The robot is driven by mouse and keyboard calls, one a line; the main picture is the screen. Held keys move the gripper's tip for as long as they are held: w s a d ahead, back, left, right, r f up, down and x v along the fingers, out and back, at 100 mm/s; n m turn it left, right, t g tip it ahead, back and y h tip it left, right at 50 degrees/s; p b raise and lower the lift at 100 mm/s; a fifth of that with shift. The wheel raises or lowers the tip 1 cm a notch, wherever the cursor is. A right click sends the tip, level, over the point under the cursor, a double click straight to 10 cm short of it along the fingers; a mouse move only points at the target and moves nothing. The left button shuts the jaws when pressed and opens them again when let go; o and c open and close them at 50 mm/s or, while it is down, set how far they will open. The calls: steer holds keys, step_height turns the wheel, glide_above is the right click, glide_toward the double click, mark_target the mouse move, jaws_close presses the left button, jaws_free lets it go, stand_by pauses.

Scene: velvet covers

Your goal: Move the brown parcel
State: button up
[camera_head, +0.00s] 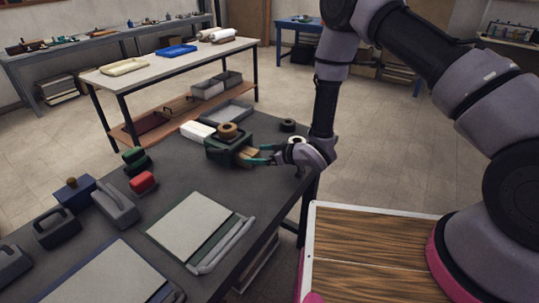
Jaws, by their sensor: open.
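The brown parcel (247,155) is a small tan-brown block on the dark table (175,183), against the right side of a dark green box (219,146). My gripper (258,155) reaches in from the right, with its teal fingers at the parcel. The fingers are open, and the parcel appears to lie at or between their tips. The picture is too small to tell whether they touch it. The far side of the parcel is hidden by the fingers and the box.
A brown tape roll (228,130) sits on the green box. White blocks (197,131), a grey tray (227,112) and a dark roll (288,125) stand nearby. A paper trimmer (190,222) and a red-topped block (143,181) lie nearer. The table's right edge is close to my gripper.

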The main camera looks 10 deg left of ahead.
mark_target(253, 154)
steer(key=shift+x, duration=1.7)
